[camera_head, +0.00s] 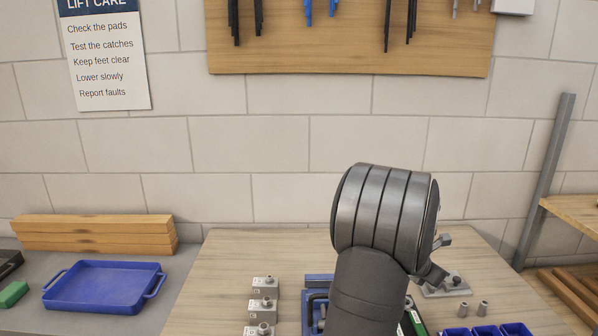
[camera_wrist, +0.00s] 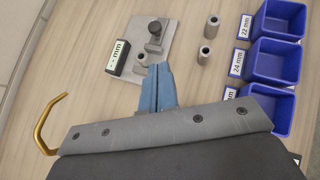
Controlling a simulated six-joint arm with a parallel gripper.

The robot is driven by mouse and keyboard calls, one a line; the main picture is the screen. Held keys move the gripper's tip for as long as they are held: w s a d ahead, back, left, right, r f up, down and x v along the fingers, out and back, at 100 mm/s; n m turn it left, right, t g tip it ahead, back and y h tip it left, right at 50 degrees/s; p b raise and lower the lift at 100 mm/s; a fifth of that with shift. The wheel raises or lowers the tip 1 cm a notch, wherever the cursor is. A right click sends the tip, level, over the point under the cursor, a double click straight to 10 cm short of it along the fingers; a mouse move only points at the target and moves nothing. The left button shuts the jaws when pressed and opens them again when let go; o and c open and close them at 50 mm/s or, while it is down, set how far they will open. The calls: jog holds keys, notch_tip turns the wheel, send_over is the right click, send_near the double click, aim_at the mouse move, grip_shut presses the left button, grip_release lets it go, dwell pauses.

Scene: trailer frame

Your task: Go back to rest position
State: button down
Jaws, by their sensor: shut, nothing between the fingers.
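My gripper (camera_wrist: 158,68) shows in the wrist view as two blue fingers pressed together, with nothing between them. Its tips are above the table, close to the near edge of a grey plate (camera_wrist: 132,63) that carries a dark post and a black "mm" readout (camera_wrist: 117,59). I cannot tell the gap in height. The grey plate (camera_head: 446,289) shows there just right of my arm.
Two metal sleeves (camera_wrist: 209,38) stand beside labelled blue bins (camera_wrist: 275,62). Grey blocks (camera_head: 264,305) stand left of my arm on the wooden table (camera_head: 215,285). A blue tray (camera_head: 105,287) and wooden boards (camera_head: 95,235) lie at far left. A grey post (camera_head: 545,180) rises at right.

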send_near(459, 281)
jog(key=x, duration=0.5)
jog(key=shift+a+f, duration=0.1)
jog(key=shift+f, duration=0.2)
jog(key=shift+w+d, duration=0.25)
jog(key=shift+d, duration=0.2)
